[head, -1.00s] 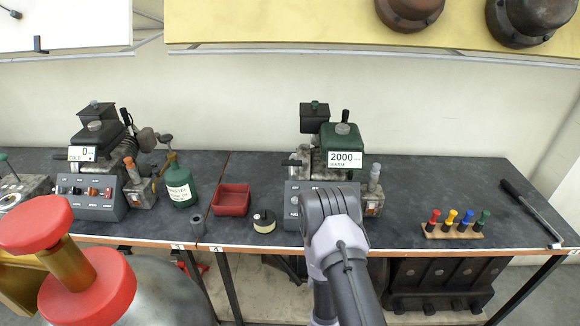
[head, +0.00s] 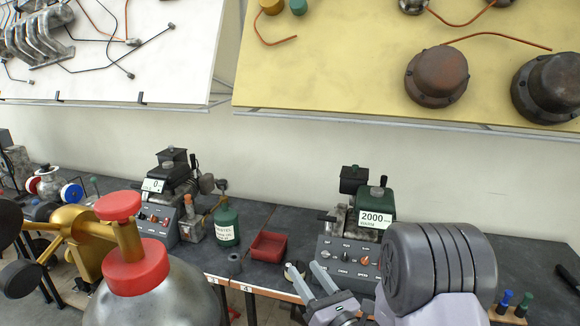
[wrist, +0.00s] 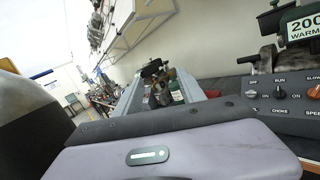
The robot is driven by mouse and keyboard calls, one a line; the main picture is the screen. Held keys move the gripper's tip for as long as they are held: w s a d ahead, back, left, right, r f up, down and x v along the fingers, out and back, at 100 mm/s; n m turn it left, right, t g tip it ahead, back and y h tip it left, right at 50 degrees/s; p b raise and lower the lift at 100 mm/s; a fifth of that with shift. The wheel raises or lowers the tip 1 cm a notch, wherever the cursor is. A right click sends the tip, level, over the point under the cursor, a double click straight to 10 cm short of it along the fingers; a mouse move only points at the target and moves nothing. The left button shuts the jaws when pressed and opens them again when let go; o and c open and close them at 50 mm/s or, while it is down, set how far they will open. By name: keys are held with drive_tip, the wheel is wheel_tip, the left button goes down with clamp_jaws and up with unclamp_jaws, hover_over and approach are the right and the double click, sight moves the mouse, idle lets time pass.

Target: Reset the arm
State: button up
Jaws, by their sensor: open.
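My gripper (head: 304,270) shows low in the head view, its two grey fingers apart and empty, pointing up and left in front of the bench edge. My folded arm covers the lower right of that view. In the wrist view the two fingers reach forward with a gap between them. Through the gap a green bottle (wrist: 176,88) shows farther off, not held. The bottle also stands on the bench in the head view (head: 227,224).
The dark bench (head: 262,217) carries a red tray (head: 269,246), a green-topped engine with a 2000 display (head: 375,219), its grey switch panel (head: 345,255), and another engine with a 0 display (head: 153,186). A large tank with a red valve (head: 136,266) stands close at front left.

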drive_tip(key=s+a+r+n+g+y, duration=0.2)
drive_tip(key=s+a+r+n+g, duration=0.1)
drive_tip(key=s+a+n+g, duration=0.1)
drive_tip(key=s+a+r+n+g+y, duration=0.2)
drive_tip(key=s+a+r+n+g, duration=0.2)
drive_tip(key=s+n, duration=0.3)
drive_tip(key=s+a+r+n+g+y, duration=0.2)
drive_tip(key=s+a+r+n+g, duration=0.1)
drive_tip(key=s, duration=0.5)
drive_tip(key=shift+s+a+r+n+g+y, duration=0.1)
drive_tip(key=shift+s+a+n+g+y, duration=0.1)
drive_tip(key=shift+a+n+g, duration=0.4)
drive_tip(key=shift+s+a+r+n+g+y, duration=0.15)
drive_tip(key=shift+a+n+g, duration=0.1)
drive_tip(key=shift+n+g, duration=0.65)
drive_tip(key=s+d+f+n+g+h, duration=0.1)
drive_tip(key=s+d+f+n+h, duration=0.1)
drive_tip(key=s+d+n+h, duration=0.3)
drive_tip(key=s+d+f+n+g+h, duration=0.1)
drive_tip(key=s+f+n+h, duration=0.15)
drive_tip(key=s, duration=0.35)
drive_tip(key=d+r+n+t+h, duration=0.1)
drive_tip(key=d+n+t+h, duration=0.3)
drive_tip(key=d, duration=0.9)
drive_tip(key=h, duration=0.2)
drive_tip(key=shift+w+h, duration=0.2)
drive_tip(key=shift+h, duration=0.2)
